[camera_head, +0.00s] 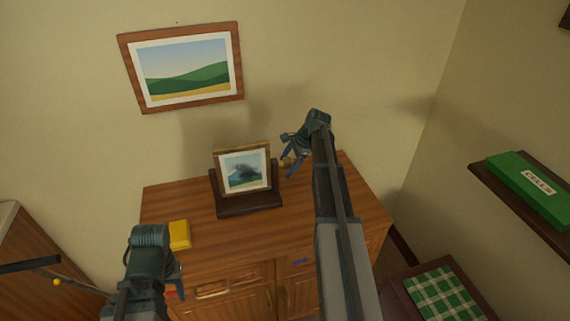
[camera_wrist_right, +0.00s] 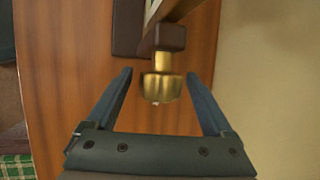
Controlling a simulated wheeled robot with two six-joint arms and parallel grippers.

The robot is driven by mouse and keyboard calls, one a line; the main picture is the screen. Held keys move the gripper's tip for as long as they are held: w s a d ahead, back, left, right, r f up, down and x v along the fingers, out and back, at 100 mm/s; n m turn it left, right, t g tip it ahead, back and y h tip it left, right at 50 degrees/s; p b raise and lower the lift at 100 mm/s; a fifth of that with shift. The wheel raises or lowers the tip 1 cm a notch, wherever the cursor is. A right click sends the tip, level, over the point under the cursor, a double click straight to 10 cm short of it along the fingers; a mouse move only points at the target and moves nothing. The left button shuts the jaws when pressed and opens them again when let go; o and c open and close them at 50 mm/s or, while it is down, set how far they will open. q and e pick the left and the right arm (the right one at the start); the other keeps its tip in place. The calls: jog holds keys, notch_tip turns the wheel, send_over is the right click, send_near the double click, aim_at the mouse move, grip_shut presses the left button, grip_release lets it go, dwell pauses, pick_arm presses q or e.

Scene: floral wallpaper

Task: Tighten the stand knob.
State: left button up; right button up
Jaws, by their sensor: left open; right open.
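The brass stand knob (camera_wrist_right: 161,86) sticks out from the side of the dark stand (camera_wrist_right: 172,37) in the right wrist view. In the head view the knob (camera_head: 287,161) shows small beside the framed landscape picture (camera_head: 243,171), which stands upright on the dark stand base (camera_head: 247,207). My right gripper (camera_wrist_right: 158,74) is open, with one finger on each side of the knob and a visible gap to both. It also shows in the head view at the stand's right side (camera_head: 288,155). My left gripper (camera_head: 174,282) is low at the front left, away from the stand; its fingers are partly hidden.
The stand rests on a wooden cabinet (camera_head: 200,210) against the wall. A yellow block (camera_head: 179,235) lies on its left part. A framed picture (camera_head: 187,68) hangs above. At right are a shelf with a green box (camera_head: 528,188) and a green checked cloth (camera_head: 443,296).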

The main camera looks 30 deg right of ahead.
jog(key=p+v, duration=0.9)
jog(key=v, duration=0.2)
jog(key=shift+s+d, duration=0.1)
jog(key=s+a+f+n+g+h+b, duration=0.1)
jog(key=s+a+f+n, duration=0.1)
jog(key=s+a+n, duration=0.5)
jog(key=s+a+f+n+g+h+b, duration=0.1)
jog(key=s+a+n, duration=0.7)
jog(key=a, duration=1.2)
jog(key=s+a+f+n+g+h+b, duration=0.1)
jog(key=s+a+f+n+h, duration=0.1)
jog(key=s+a+n, duration=0.6)
jog(key=shift+a+f+n+g+h+b, duration=0.35)
jog(key=shift+a+n, duration=0.25)
jog(key=shift+a, duration=2.3)
